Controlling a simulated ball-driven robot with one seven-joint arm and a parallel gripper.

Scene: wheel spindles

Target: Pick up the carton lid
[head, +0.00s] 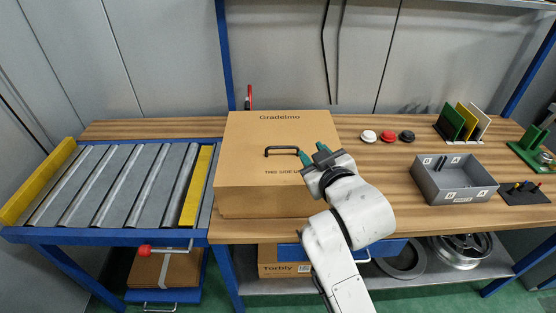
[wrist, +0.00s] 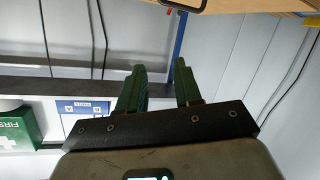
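The carton lid (head: 245,160) is a tan cardboard top printed "Gradelmo", with a black bar handle (head: 282,151) on it. It sits on the carton (head: 240,211) on the wooden bench. My gripper (head: 312,153) has green fingers and is just right of the handle in the head view, over the lid's right side. The fingers are apart with nothing between them. In the wrist view, my gripper (wrist: 160,75) is also open and empty, and part of the handle (wrist: 188,4) shows at the top edge. My gripper and the handle appear apart.
A roller conveyor (head: 115,185) with yellow end bars is left of the carton. Red, white and black buttons (head: 388,136), a grey bin (head: 453,180) and a rack of coloured plates (head: 462,122) stand to the right on the bench (head: 390,215).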

